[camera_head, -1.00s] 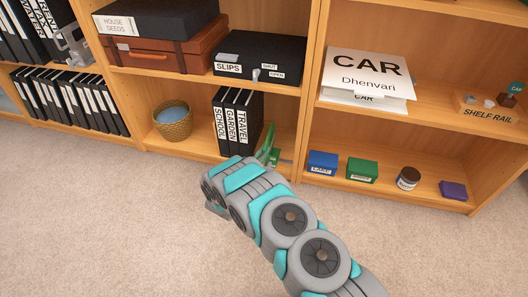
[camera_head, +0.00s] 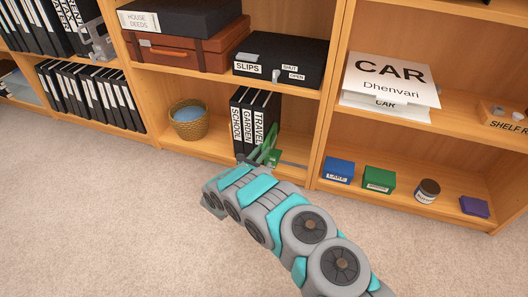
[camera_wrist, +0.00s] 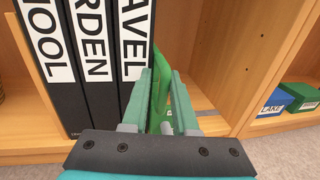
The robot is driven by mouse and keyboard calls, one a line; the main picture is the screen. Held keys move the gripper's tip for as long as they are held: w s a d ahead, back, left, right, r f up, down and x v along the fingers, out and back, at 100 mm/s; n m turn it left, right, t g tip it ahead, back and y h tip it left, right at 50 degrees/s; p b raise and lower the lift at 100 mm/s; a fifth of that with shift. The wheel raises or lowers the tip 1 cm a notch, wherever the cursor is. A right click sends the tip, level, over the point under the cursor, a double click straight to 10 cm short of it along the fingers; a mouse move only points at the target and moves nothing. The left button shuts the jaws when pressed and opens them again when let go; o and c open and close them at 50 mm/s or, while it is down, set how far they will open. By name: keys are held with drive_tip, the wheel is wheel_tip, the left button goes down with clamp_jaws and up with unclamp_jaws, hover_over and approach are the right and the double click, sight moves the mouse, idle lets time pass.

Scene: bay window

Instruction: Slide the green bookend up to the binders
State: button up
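The green bookend (camera_head: 272,156) stands on the lower shelf just right of the black binders (camera_head: 254,121), labelled SCHOOL, GARDEN and TRAVEL, which stand upright together. In the wrist view the bookend (camera_wrist: 181,102) shows as a thin green upright between my gripper's teal fingers (camera_wrist: 158,78). The fingers are apart, with space visible between them. The left finger is in front of the TRAVEL binder (camera_wrist: 132,35), and the right finger is on the bookend's far side. In the head view my gripper (camera_head: 257,160) reaches the shelf front there. Whether the bookend touches the binders is hidden.
A wicker basket (camera_head: 189,121) stands left of the binders. A wooden upright (camera_head: 323,110) bounds the bay on the right. Beyond it are a blue box (camera_head: 338,171), a green box (camera_head: 378,180) and a jar (camera_head: 427,191). A black SLIPS box (camera_head: 279,60) sits on the shelf above.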

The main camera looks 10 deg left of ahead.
drive_tip(key=o, duration=0.3)
drive_tip(key=shift+p+v, duration=0.3)
drive_tip(key=shift+v, duration=3.65)
